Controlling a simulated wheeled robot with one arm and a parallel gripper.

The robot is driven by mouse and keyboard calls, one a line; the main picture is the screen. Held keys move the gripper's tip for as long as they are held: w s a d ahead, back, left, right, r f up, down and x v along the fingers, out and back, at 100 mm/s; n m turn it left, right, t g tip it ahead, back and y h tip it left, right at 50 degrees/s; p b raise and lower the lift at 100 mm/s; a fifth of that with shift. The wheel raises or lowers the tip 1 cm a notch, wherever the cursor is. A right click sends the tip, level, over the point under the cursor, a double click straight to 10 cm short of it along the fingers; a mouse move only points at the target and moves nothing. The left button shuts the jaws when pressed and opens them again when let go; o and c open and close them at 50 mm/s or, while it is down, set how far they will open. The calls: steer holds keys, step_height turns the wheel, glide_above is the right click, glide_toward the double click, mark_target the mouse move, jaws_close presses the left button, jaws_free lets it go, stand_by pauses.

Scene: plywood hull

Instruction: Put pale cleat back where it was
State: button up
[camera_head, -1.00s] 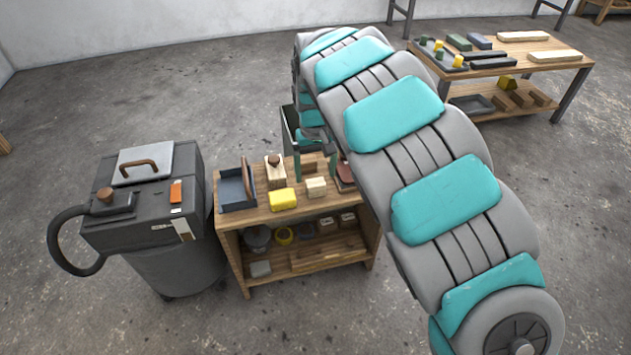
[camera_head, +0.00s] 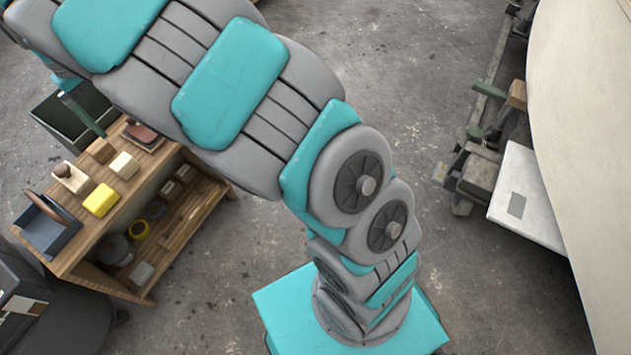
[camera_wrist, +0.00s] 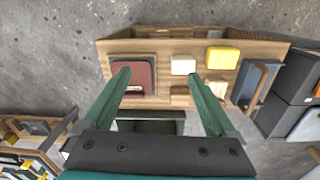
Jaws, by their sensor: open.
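A small pale wooden block (camera_head: 124,165), which looks like the pale cleat, lies on the top of a wooden cart (camera_head: 66,258), between a yellow block and a browner block. It also shows in the wrist view (camera_wrist: 183,65). My gripper (camera_wrist: 160,78) is open and empty, its two green fingers spread wide above the cart's back side. The pale block appears beyond the fingertips, near the right one, and nothing touches it. In the head view a green finger (camera_head: 82,116) shows over the dark bin; the rest of the gripper is hidden behind my arm.
The yellow block (camera_head: 100,200), browner block (camera_head: 101,150), knobbed block (camera_head: 70,177), dark red stack (camera_head: 143,136) and blue-grey tray (camera_head: 48,232) share the cart top. A dark bin (camera_head: 62,122) stands behind. A large pale hull (camera_head: 585,120) is at right.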

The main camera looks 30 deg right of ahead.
steer(key=s+d+r+m, duration=0.2)
steer(key=s+d, duration=0.5)
steer(key=d, duration=0.3)
steer(key=s+d+r+m, duration=0.2)
steer(key=s+d, duration=0.5)
steer(key=d, duration=0.4)
steer(key=s+d+f+g, duration=0.1)
steer(key=s+d+f, duration=0.1)
steer(key=s, duration=0.8)
steer(key=s+d+f+m+g, duration=0.1)
steer(key=s+d+f, duration=0.2)
steer(key=s, duration=0.7)
steer(key=shift+d, duration=0.6)
steer(key=shift+w+f, duration=0.1)
